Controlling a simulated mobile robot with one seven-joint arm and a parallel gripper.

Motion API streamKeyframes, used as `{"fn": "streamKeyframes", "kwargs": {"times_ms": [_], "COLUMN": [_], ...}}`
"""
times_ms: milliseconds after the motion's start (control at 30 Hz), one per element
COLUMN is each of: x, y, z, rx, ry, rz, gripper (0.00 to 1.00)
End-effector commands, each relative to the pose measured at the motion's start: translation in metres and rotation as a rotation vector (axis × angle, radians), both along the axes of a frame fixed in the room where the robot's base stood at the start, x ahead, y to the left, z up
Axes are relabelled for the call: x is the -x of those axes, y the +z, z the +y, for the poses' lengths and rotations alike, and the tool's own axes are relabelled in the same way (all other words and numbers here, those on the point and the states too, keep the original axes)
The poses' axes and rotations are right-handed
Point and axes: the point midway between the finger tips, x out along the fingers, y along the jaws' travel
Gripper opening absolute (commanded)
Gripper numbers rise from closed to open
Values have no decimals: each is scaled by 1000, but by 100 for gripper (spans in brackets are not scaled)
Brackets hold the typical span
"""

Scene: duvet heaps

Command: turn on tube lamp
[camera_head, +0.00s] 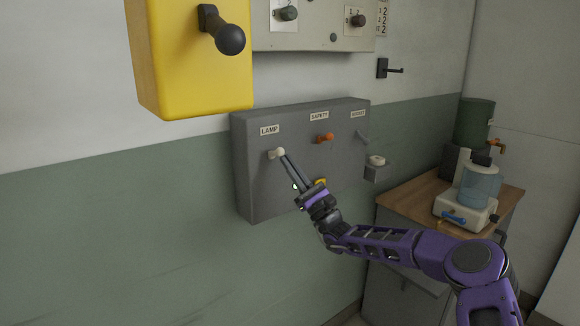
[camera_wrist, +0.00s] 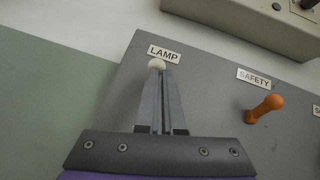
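A grey control box (camera_head: 250,190) is fixed to the wall. Its white-tipped knob (camera_head: 276,153) sits under a "LAMP" label (camera_head: 270,130). My gripper (camera_head: 284,158) reaches up to this knob, its long fingers close together. In the wrist view the fingertips (camera_wrist: 159,76) are at the white knob (camera_wrist: 156,64), just below the "LAMP" label (camera_wrist: 164,53). The fingers largely hide the knob's stem, and I cannot tell whether they grip it or only touch it. No tube lamp is visible.
Right of the lamp knob is an orange lever (camera_head: 324,138) under "SAFETY", then a grey lever (camera_head: 362,137). A yellow box (camera_head: 190,70) with a black handle juts out above left. A wooden-topped cabinet (camera_head: 405,205) holding water containers stands right.

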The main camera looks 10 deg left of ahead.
Motion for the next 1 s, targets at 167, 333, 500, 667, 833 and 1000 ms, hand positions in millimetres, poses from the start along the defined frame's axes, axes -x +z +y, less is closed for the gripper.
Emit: {"fn": "streamKeyframes", "kwargs": {"times_ms": [167,333,500,667,833,1000], "x": [1,1,-1,5,24,37], "y": [8,5,-19,-38,-51,-60], "z": [0,-1,-9,-33,-65,-88], "rx": [-8,-10,-7,-3,-1,-1], "ry": [0,0,1,3,3,3], "rz": [-9,-9,-4,0,1,1], "gripper": [0,0,0,0,0,0]}}
